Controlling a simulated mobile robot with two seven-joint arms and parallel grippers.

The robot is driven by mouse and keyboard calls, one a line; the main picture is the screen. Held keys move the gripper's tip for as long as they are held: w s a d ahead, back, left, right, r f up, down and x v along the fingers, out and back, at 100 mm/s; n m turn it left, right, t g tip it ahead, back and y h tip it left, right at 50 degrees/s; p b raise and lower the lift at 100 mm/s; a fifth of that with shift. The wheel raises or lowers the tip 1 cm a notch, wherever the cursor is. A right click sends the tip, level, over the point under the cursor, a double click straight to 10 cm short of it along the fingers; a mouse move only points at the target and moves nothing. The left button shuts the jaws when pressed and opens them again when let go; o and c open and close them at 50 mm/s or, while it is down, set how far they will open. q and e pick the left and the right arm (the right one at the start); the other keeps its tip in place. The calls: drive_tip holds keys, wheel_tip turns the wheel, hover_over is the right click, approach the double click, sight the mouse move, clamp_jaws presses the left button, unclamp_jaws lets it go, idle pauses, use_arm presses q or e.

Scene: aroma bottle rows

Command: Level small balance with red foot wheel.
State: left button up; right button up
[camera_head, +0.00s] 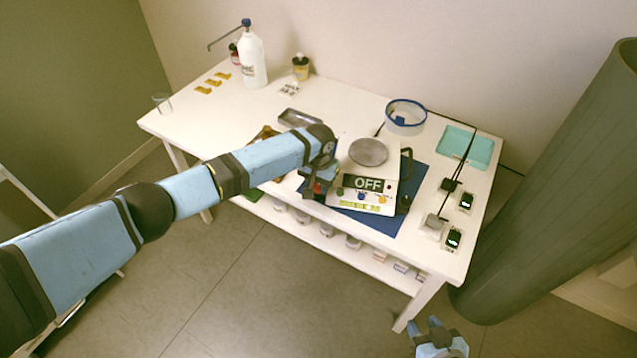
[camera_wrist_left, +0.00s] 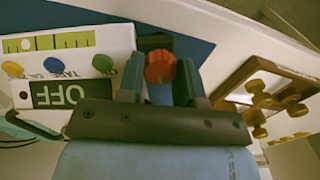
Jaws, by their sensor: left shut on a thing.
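The small balance (camera_head: 366,184) is white with a round grey pan (camera_head: 368,152) and a display (camera_head: 368,184) reading OFF. It stands on a blue mat (camera_head: 408,217). In the left wrist view, the red foot wheel (camera_wrist_left: 159,66) sits at the balance's corner, between the fingers of my left gripper (camera_wrist_left: 159,75), which is shut on it. The head view shows this gripper (camera_head: 319,187) at the balance's front left corner. My right gripper (camera_head: 436,335) hangs low, off the table, apparently empty.
Small black-and-white devices (camera_head: 453,239) sit right. A white bottle (camera_head: 252,62) stands at the back.

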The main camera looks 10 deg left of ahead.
use_arm(q)
drive_tip(key=shift+m+p, duration=0.3)
drive_tip(key=shift+m, duration=0.7)
drive_tip(key=m, duration=0.3)
drive_tip(key=shift+m+p, duration=0.3)
drive_tip(key=shift+p, duration=0.05)
drive_tip(key=m, duration=1.2)
drive_tip(key=shift+m, duration=0.3)
drive_tip(key=m, duration=0.4)
drive_tip(key=shift+w, duration=0.1)
drive_tip(key=shift+m+b, duration=0.35)
drive_tip(key=shift+m, duration=0.45)
